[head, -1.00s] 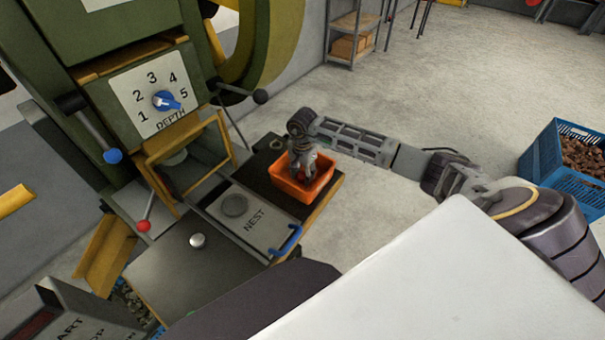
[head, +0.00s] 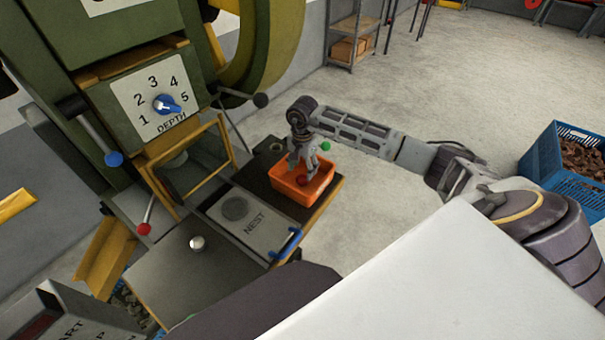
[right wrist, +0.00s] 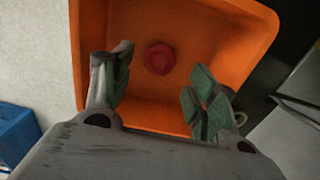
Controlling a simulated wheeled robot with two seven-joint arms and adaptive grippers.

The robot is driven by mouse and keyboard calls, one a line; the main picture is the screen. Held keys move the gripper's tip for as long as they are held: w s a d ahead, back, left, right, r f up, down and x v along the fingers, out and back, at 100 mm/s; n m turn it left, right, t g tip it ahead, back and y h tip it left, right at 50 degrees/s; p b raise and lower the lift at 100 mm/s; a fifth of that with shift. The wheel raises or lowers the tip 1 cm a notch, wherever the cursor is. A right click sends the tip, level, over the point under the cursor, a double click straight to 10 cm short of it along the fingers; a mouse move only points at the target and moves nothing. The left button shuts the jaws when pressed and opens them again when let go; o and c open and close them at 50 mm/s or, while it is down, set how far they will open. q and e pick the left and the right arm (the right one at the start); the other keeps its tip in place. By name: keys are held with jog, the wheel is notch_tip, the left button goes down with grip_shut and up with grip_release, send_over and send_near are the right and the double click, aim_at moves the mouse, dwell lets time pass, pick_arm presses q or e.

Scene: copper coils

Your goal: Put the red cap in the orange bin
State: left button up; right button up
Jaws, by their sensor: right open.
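The red cap (right wrist: 160,58) lies on the floor of the orange bin (right wrist: 145,112) in the right wrist view. In the head view the red cap (head: 302,181) shows as a small red spot inside the orange bin (head: 300,194). My right gripper (head: 310,173) is open above the bin, pointing down. In the right wrist view the right gripper's green-padded fingers (right wrist: 158,88) are spread wide on either side of the cap, and nothing is between them. My left gripper is not in view.
The bin stands on a dark ledge (head: 325,196) beside the grey NEST plate (head: 238,212) with its blue handle (head: 289,243). A green press with a DEPTH dial (head: 165,103) stands at the left. A blue crate (head: 552,165) is on the floor at right.

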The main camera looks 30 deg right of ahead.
aim_at(303, 178)
notch_tip(303, 178, up, 7)
jog(key=shift+r, duration=0.2)
dwell(0.8)
